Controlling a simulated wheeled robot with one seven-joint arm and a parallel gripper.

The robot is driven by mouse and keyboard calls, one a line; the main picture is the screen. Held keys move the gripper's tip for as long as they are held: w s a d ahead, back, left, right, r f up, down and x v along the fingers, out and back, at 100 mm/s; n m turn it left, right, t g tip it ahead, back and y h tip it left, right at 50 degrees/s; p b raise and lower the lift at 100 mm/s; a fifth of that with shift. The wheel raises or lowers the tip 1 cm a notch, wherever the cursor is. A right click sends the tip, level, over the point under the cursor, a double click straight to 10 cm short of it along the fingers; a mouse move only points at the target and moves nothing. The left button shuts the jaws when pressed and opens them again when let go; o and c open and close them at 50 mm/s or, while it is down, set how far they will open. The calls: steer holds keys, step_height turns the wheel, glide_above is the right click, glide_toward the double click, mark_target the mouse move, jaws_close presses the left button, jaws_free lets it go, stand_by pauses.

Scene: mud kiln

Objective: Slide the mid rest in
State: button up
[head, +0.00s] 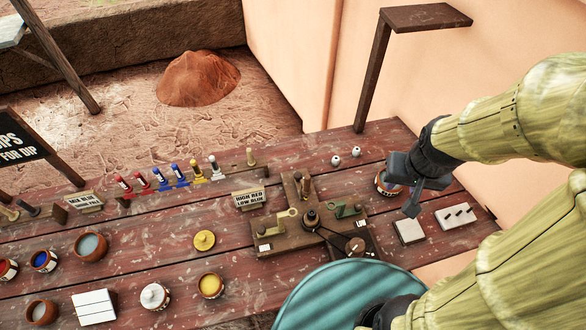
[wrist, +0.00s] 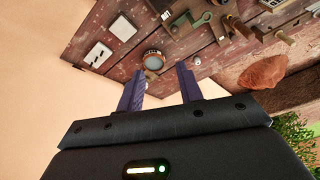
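A cross-shaped wooden fixture (head: 268,238) stands mid-table with a central post (head: 310,217). I cannot tell which part is the mid rest. My gripper (head: 404,190) is over the table's right part, to the right of the fixture and apart from it. In the wrist view my gripper (wrist: 155,82) is open, its two fingers well apart with nothing between them. The fixture is partly cut off at the top of the wrist view.
A jar (head: 386,184) stands beside my gripper. Two small white balls (head: 346,156) lie behind. A pale block (head: 409,231) and a white plate with pegs (head: 456,217) are at right.

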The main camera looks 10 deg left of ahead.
steer(key=shift+s, duration=0.15)
steer(key=shift+o, duration=1.1)
steer(key=n+g+b, duration=0.2)
steer(key=g+b, duration=0.1)
steer(key=b, duration=1.1)
glide_above(298, 175)
step_height(298, 175, down, 11)
step_height(298, 175, down, 17)
steer(key=shift+f+p, duration=0.2)
steer(key=shift+p, duration=0.5)
